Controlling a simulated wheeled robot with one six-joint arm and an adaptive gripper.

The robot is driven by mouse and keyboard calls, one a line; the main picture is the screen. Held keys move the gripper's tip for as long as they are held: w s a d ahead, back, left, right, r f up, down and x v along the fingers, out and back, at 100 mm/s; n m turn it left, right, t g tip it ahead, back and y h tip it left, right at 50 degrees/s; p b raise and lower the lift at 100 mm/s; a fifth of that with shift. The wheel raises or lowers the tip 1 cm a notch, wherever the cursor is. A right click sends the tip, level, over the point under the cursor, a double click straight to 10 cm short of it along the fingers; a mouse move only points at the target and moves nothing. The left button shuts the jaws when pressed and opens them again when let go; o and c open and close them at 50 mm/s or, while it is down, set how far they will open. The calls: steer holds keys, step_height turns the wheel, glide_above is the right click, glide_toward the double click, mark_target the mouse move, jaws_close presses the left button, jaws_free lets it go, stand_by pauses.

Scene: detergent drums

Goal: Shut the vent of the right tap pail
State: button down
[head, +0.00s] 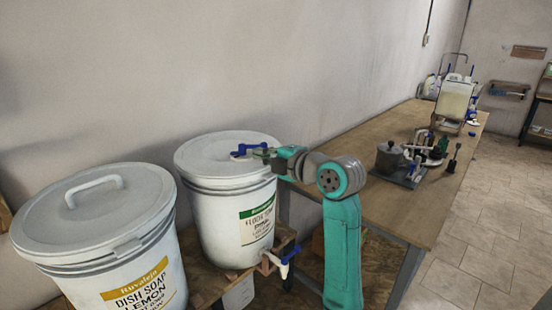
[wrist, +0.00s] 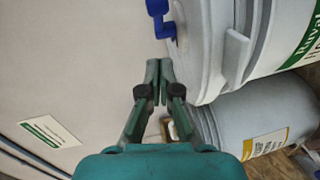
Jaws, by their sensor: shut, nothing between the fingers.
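The right tap pail (head: 235,215) is white with a green floor soap label and a lid. On its lid is the vent, with a blue lever (head: 246,148); the same blue lever shows in the wrist view (wrist: 160,18). My gripper (head: 268,154) is at the lid's right side, close to the lever. A tap with a blue handle (head: 286,257) is low on the pail's front.
A larger dish soap pail (head: 100,245) with a yellow label and a lid handle stands at left; part of it shows in the wrist view (wrist: 255,115). A wooden table (head: 395,205) at right holds a pot (head: 389,158) and other items. A wall runs behind.

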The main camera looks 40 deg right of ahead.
mark_target(265, 147)
steer(key=shift+w+d+f, duration=0.25)
steer(key=shift+w+d, duration=0.45)
steer(key=shift+w, duration=0.2)
steer(key=shift+w+d+f, duration=0.2)
steer(key=shift+w+d, duration=0.5)
steer(key=shift+w, duration=0.2)
steer(key=shift+w+d+n+y, duration=0.15)
steer(key=shift+d+n+y, duration=0.3)
steer(key=shift+n+y, duration=0.4)
steer(key=shift+w+d+n+y, duration=0.1)
steer(key=shift+d+n+y, duration=0.4)
steer(key=shift+y, duration=0.65)
steer(key=n+g+y, duration=0.1)
steer(key=w+d+n+g+y, duration=0.1)
steer(key=n+y, duration=0.1)
steer(key=n+g+y, duration=0.1)
steer(key=y, duration=0.1)
steer(key=shift+w+d, duration=0.6)
steer(key=shift+w, duration=0.2)
steer(key=shift+w+d, duration=0.1)
